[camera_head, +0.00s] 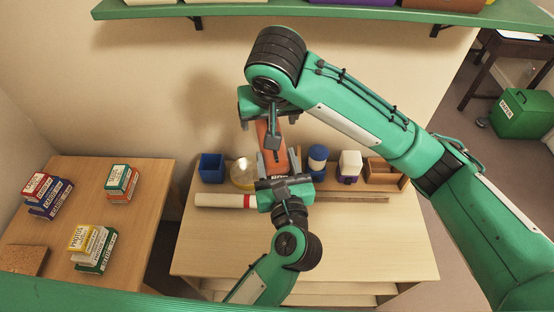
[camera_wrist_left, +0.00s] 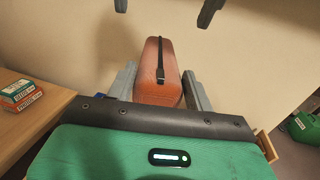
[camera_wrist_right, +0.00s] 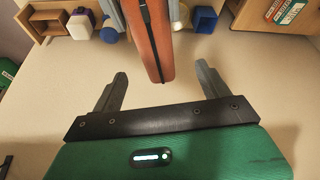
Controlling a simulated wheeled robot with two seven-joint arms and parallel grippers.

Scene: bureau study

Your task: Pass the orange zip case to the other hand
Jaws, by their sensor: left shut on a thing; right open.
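The orange zip case (camera_head: 270,138) stands lengthwise above the desk in the head view, a dark zip strip along it. My left gripper (camera_head: 279,155) is shut on its lower end from below; the left wrist view shows the case (camera_wrist_left: 159,75) between the fingers. My right gripper (camera_head: 274,138) is above, pointing down and open. In the right wrist view the free end of the case (camera_wrist_right: 152,45) lies between the open fingers in the picture, with gaps on both sides. Whether it is inside their reach in depth is unclear.
A left side table (camera_head: 135,215) carries stacked small boxes. A green shelf (camera_head: 340,14) hangs above.

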